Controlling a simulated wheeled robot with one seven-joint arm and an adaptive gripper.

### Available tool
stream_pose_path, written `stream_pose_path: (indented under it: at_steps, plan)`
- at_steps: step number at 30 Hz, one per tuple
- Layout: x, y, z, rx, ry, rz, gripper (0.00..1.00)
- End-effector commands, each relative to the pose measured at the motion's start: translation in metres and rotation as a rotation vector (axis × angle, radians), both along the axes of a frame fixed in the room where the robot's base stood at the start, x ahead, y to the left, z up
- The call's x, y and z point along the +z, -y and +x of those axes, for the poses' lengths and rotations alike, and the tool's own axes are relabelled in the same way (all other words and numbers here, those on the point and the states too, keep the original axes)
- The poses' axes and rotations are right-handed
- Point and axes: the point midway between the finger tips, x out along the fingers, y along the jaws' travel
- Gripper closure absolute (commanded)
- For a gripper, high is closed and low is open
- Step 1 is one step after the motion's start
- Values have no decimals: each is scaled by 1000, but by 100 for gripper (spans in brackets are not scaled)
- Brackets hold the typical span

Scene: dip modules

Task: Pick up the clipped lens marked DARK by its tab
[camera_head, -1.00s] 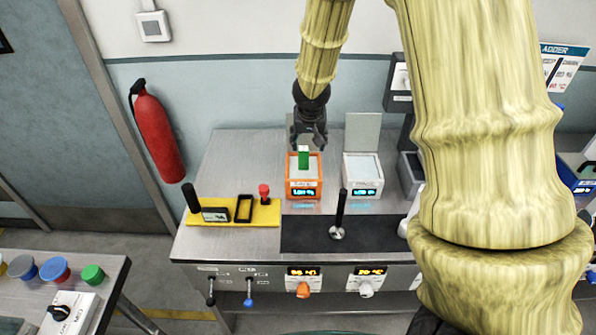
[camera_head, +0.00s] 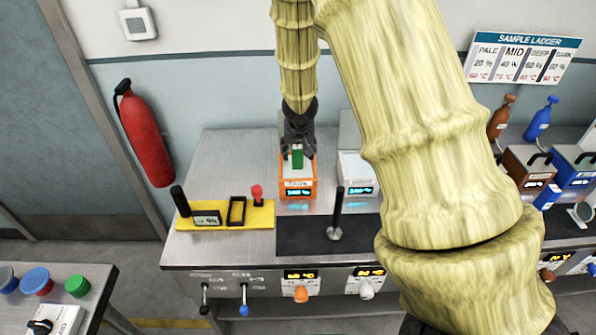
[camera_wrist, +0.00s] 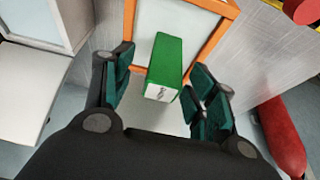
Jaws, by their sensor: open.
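A green upright tab (camera_head: 297,158) stands over the orange-framed module (camera_head: 284,190) on the steel bench. In the wrist view the green tab (camera_wrist: 165,60) has a small mark on its end face that I cannot read. The orange frame (camera_wrist: 226,32) surrounds a pale plate there. My gripper (camera_head: 299,148) is open above the orange module. In the wrist view the fingers of my gripper (camera_wrist: 163,88) stand on either side of the tab, with gaps visible. No lens marked DARK can be read in these views.
A white module (camera_head: 358,188) stands close on the right. A yellow tray (camera_head: 222,218) with a red-knobbed stamp (camera_head: 257,194) lies to the left. A black handled tool (camera_head: 336,215) stands on the dark mat (camera_head: 295,238). A fire extinguisher (camera_head: 146,138) hangs on the wall.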

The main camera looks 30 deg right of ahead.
Motion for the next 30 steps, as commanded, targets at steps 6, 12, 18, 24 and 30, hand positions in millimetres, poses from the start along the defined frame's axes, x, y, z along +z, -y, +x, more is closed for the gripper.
stream_pose_path:
  at_steps: [6, 12, 18, 24, 30]
  plan:
    - [-16, 2, 6, 3, -3, -3, 43]
    - [-35, 6, 14, 1, -3, -2, 43]
    - [-46, 8, 19, 1, -1, -1, 43]
    - [-47, 9, 19, 0, 0, 0, 43]
    - [-47, 9, 19, 0, 0, 0, 61]
